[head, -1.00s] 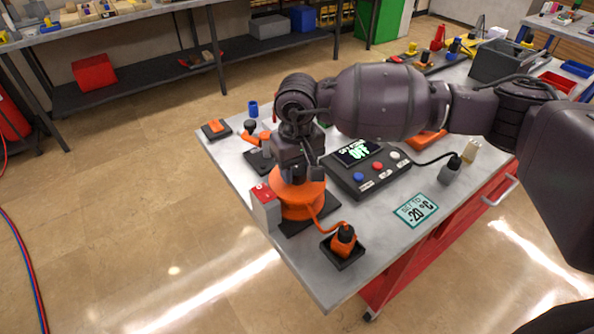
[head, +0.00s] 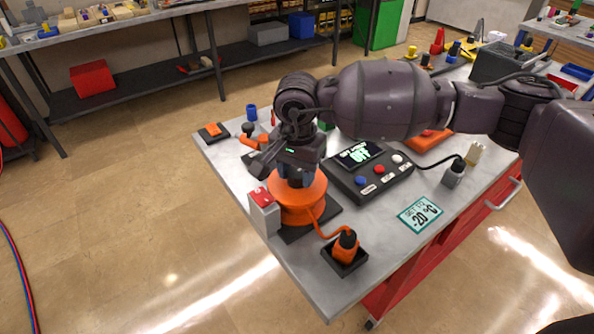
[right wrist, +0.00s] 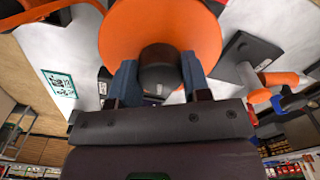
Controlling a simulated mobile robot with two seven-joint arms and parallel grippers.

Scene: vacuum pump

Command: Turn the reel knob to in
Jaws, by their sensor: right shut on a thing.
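The orange reel (head: 298,203) stands on a dark base near the front left edge of the metal-topped table, with an orange cable running to a plug. Its dark round knob (right wrist: 158,68) shows on the orange disc in the right wrist view; my gripper hides it in the head view. My right gripper (head: 294,180) points down onto the reel. Its two blue-grey fingers (right wrist: 158,80) are shut on the knob, one on each side. No in marking on the knob can be read. My left gripper is out of view.
A control box (head: 362,178) with coloured buttons and a screen reading OFF sits right of the reel. A grey block with a red top (head: 264,208) stands close left. The orange plug (head: 345,247) sits in a black socket in front. A -20 °C card (head: 420,213) lies to the right.

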